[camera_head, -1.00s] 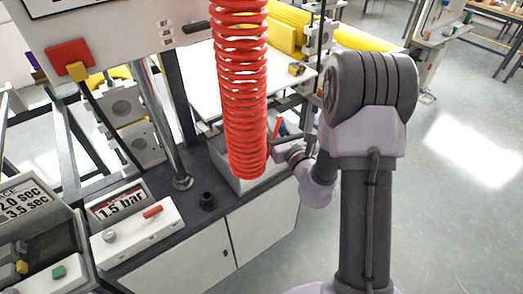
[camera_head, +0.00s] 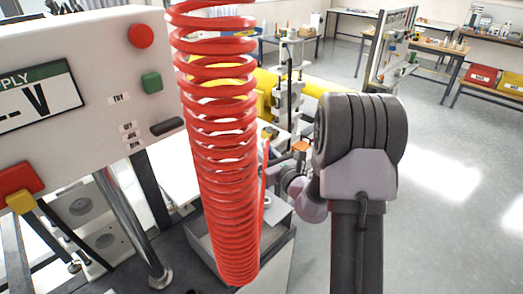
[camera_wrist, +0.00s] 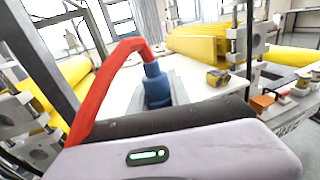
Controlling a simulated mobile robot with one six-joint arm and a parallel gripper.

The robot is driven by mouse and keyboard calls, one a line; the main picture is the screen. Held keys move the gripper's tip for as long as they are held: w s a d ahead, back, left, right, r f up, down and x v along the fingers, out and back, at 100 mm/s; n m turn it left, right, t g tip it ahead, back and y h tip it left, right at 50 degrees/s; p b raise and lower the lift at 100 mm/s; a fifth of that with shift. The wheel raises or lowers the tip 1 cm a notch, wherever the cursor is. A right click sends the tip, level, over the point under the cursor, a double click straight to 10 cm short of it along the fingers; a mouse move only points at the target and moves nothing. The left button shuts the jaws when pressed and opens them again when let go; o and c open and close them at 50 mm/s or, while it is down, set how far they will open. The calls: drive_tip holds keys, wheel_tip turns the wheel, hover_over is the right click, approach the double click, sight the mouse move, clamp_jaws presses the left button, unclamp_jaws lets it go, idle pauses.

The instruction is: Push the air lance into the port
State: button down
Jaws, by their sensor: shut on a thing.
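The air lance (camera_wrist: 153,70) shows in the wrist view as a blue body with a bent red hose on its top end. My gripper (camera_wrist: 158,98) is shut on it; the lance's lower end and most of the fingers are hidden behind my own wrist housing. In the head view my gripper is mostly hidden behind the red coiled hose (camera_head: 222,150). I cannot make out the port in either view now.
A supply panel (camera_head: 90,90) with red and green buttons stands at left, on a steel post (camera_head: 130,225). Yellow rolls (camera_wrist: 200,45) and a white table lie behind the lance. A grey open box (camera_head: 208,245) sits below the coil.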

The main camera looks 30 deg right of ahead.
drive_tip(key=shift+w+f+b, duration=0.1)
drive_tip(key=shift+f+b, duration=1.8)
drive_tip(key=shift+f, duration=0.7)
drive_tip(key=shift+f+b, duration=0.35)
drive_tip(key=shift+b, duration=0.15)
drive_tip(key=shift+f+b, duration=2.35)
drive_tip(key=shift+f, duration=0.35)
drive_tip(key=c, duration=1.1)
unclamp_jaws()
drive_tip(key=s+p, duration=0.1)
drive_tip(key=s, duration=0.4)
drive_tip(key=s+d+p, duration=0.1)
drive_tip(key=s, duration=0.5)
drive_tip(key=s+p, duration=0.1)
drive_tip(key=s, duration=0.5)
drive_tip(key=shift+s+d+r+p, duration=0.1)
drive_tip(key=shift+s+d+p, duration=0.1)
drive_tip(key=shift+s+p, duration=0.1)
drive_tip(key=shift+w, duration=0.1)
